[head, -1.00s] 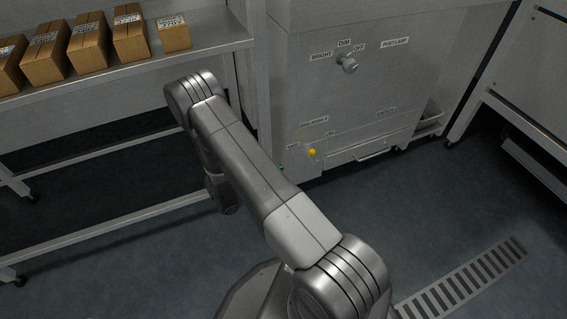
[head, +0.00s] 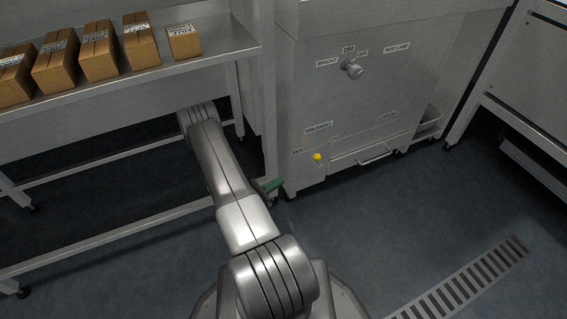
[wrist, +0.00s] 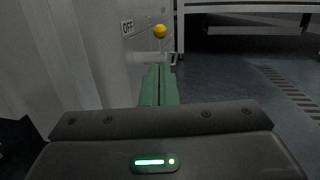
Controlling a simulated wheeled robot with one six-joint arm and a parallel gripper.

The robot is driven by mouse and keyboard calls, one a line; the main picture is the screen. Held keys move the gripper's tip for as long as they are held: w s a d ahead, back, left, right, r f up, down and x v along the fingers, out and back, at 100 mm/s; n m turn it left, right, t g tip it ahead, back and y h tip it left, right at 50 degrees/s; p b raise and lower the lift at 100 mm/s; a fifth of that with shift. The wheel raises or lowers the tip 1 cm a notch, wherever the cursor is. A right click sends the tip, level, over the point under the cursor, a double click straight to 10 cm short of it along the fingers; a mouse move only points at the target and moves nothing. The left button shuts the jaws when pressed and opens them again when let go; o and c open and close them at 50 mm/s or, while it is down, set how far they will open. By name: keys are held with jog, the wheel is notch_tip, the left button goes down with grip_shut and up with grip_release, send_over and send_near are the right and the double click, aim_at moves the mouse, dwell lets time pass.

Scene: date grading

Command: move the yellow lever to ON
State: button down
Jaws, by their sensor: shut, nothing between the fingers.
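The yellow lever (head: 317,157) shows as a small yellow knob low on the front of the grey cabinet. In the wrist view the yellow knob (wrist: 160,31) stands out from the panel, just right of an OFF label (wrist: 127,27). My gripper's green fingers (wrist: 159,85) are shut together with nothing between them, pointing toward the panel, below the knob and apart from it. In the head view my gripper (head: 274,184) shows as a bit of green left of the knob, mostly hidden by my arm. The lever's ON label cannot be read.
A rotary knob (head: 351,68) with BRIGHT, DIM and OFF labels sits higher on the cabinet (head: 300,100). A drawer handle (head: 374,155) is right of the lever. A shelf (head: 120,88) with several cardboard boxes stands at left. The floor in front is clear, with a grate (head: 460,280).

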aim_at(317, 159)
dwell(0.5)
jog(key=b+x, duration=0.4)
jog(key=x, duration=1)
jog(key=shift+r, duration=0.1)
